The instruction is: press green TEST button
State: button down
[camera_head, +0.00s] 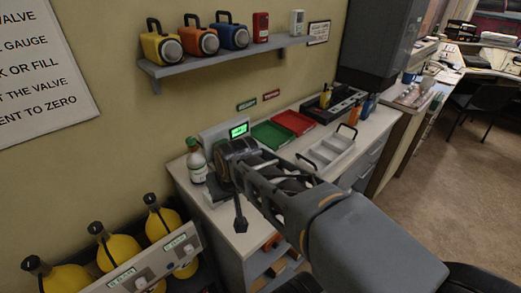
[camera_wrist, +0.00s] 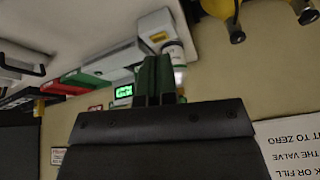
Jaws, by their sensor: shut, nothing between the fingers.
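A pale instrument (camera_head: 212,133) with a lit green display (camera_head: 239,130) stands on the white counter against the wall. The display also shows in the wrist view (camera_wrist: 124,91), where the picture is upside down, left of my fingers. I cannot make out a separate green TEST button; my arm covers part of the area in front of the instrument. My gripper (camera_head: 240,224) is over the front of the counter, its fingers pointing down in the head view. In the wrist view its two dark fingers (camera_wrist: 155,62) are together and empty. I cannot tell any contact.
A white bottle with a green label (camera_head: 196,163) stands left of the instrument. Green (camera_head: 272,134) and red (camera_head: 294,122) trays and a pale divided tray (camera_head: 326,152) lie to the right. A wall shelf (camera_head: 225,56) holds several devices. Yellow cylinders (camera_head: 119,248) stand at lower left.

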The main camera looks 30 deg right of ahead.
jog(key=w+d+r+m+t, duration=0.1)
jog(key=w+d+m, duration=0.2)
jog(key=w+d, duration=0.45)
jog(key=w+d+m+t, duration=0.1)
jog(key=w+d+m, duration=0.3)
jog(key=w, duration=0.6)
jog(key=w+d+f+m+t+h, duration=0.1)
jog(key=w+d, duration=0.3)
jog(key=d, duration=0.4)
jog(key=w+d+f+m+t+h, duration=0.1)
jog(key=w+d+f+m, duration=0.1)
jog(key=d, duration=0.7)
jog(key=shift+w+f+m+h, duration=0.3)
jog(key=shift+w+m+h, duration=0.15)
jog(key=shift+w, duration=0.55)
jog(key=shift+f, duration=0.1)
notch_tip(320, 180, down, 7)
jog(key=b, duration=0.5)
jog(key=shift+f, duration=0.2)
jog(key=shift+f+b, duration=0.65)
jog(key=shift+b, duration=0.3)
jog(key=shift+f, duration=0.2)
jog(key=shift+f+b, duration=0.2)
jog(key=shift+b, duration=0.35)
